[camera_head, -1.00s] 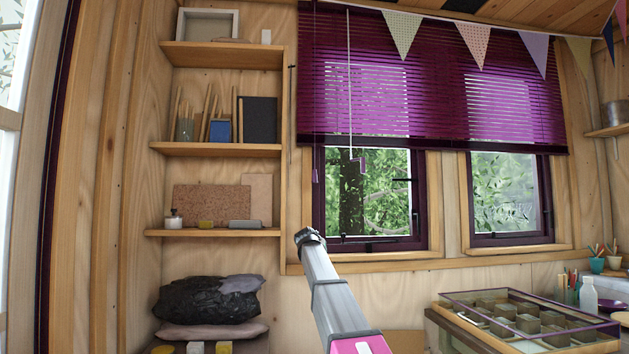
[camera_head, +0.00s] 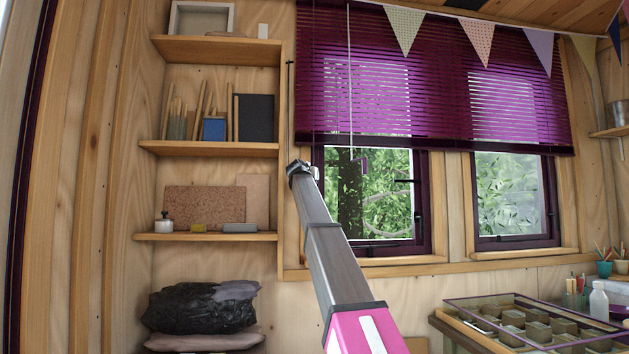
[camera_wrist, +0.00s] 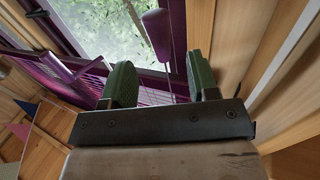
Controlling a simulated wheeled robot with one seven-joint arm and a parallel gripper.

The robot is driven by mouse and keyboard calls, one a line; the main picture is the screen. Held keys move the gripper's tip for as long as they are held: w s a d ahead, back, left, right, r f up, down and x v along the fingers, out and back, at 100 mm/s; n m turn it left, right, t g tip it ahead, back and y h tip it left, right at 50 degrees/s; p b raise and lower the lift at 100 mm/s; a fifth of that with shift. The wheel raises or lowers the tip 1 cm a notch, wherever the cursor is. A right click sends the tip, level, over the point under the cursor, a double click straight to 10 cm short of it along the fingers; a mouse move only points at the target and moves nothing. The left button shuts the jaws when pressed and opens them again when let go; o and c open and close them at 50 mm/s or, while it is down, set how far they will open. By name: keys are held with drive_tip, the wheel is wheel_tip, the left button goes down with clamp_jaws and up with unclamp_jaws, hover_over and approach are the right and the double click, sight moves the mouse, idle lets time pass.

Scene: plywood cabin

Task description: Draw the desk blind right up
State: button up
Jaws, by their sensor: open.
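The purple slatted blind (camera_head: 390,85) covers the upper part of the two windows, with its bottom rail well above the sills. A pale cord (camera_head: 349,60) hangs in front of it, with a small purple piece (camera_head: 361,163) at its lower end. My gripper (camera_head: 300,169) is raised at the left edge of the window, below the blind's left corner. In the wrist view my gripper (camera_wrist: 160,68) is open, with green fingertips apart. A purple cord pull (camera_wrist: 157,34) shows beyond the gap between them, and thin cord runs toward the gap. I cannot tell whether cord lies between the fingers.
Wooden shelves (camera_head: 210,148) with books, jars and a cork board stand left of the window. Bunting (camera_head: 477,38) hangs across the top. A glass-topped case (camera_head: 470,308) is at lower right. The window sill (camera_head: 400,261) juts out below the glass.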

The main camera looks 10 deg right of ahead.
drive_tip(key=x, duration=0.8)
drive_tip(key=shift+w, duration=0.25)
drive_tip(key=shift+d, duration=0.15)
drive_tip(key=shift+f, duration=0.1)
clamp_jaws()
